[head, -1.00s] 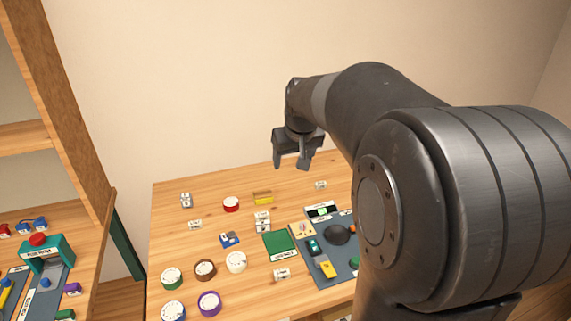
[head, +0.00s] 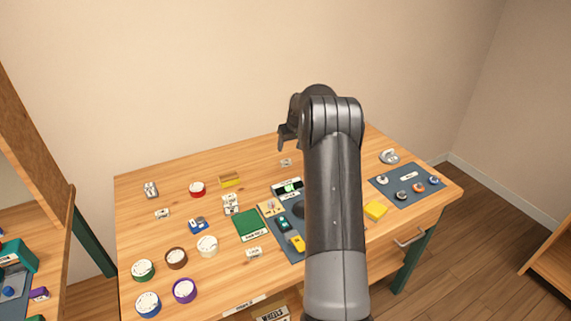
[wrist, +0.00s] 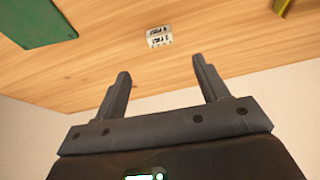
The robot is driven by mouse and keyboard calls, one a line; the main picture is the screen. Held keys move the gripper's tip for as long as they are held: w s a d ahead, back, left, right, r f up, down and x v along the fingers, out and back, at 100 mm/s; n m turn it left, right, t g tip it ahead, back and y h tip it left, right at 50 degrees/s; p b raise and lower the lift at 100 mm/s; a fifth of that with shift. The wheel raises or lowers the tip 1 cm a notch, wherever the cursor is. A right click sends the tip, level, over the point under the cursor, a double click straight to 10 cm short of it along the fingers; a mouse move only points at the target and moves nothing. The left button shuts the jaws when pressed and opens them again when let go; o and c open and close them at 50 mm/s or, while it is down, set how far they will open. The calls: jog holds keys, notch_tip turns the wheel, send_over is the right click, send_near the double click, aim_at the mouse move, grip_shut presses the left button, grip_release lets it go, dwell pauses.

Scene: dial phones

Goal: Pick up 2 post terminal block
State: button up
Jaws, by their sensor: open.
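A small white block with dark print (wrist: 159,36) lies on the wooden table in the wrist view, beyond the gap between my fingertips. Its print appears upside down and I cannot read it surely, but it looks like the 2 post terminal block. In the head view a small whitish block (head: 286,162) sits near the table's back edge; I cannot tell surely whether it is the same one. My gripper (wrist: 160,75) is open and empty, its two dark fingers apart. In the head view my gripper (head: 284,143) is above the back of the table, partly hidden by my arm.
A blue-grey mat (head: 385,190) is at right. The wall is close behind. My arm hides part of the table.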

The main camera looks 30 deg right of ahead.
send_near(285, 160)
jog(key=f, duration=0.3)
jog(key=shift+w+d, duration=0.25)
jog(key=shift+w+x, duration=0.25)
jog(key=shift+x, duration=2.55)
jog(key=shift+a+r, duration=0.15)
jog(key=c, duration=1.1)
